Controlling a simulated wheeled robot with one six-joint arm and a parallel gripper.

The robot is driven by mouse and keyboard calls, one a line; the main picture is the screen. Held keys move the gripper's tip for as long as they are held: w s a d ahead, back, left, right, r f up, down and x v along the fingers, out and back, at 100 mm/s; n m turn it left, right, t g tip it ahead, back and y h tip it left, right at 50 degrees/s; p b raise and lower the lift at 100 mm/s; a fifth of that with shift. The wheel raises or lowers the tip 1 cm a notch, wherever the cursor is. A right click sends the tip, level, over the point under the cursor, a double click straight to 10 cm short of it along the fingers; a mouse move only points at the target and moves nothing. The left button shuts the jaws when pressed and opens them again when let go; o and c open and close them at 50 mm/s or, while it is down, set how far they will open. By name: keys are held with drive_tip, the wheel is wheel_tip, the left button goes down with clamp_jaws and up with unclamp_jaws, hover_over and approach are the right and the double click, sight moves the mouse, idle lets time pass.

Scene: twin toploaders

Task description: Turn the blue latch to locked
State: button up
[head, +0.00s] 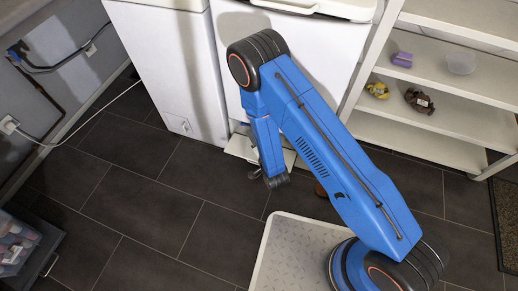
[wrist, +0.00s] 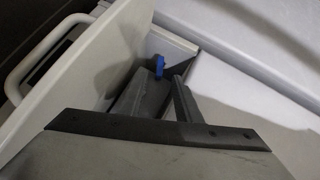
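The blue latch (wrist: 158,65) is a small upright blue tab in the wrist view, on a pale surface beside a white panel. My gripper (wrist: 164,76) has its two dark fingers apart, with a gap between them. The latch shows at the fingertips, close to the left one; I cannot tell whether they touch. In the head view my gripper is low in front of the right white toploader (head: 305,45), mostly hidden by my arm. The latch is not visible there.
A pale open panel (head: 240,148) juts from the right machine's base. The left toploader (head: 172,65) stands beside it. A white shelf unit (head: 435,145) holds small items at the right. A white handle (wrist: 42,55) shows in the wrist view.

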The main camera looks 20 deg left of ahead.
drive_tip(key=v, duration=0.8)
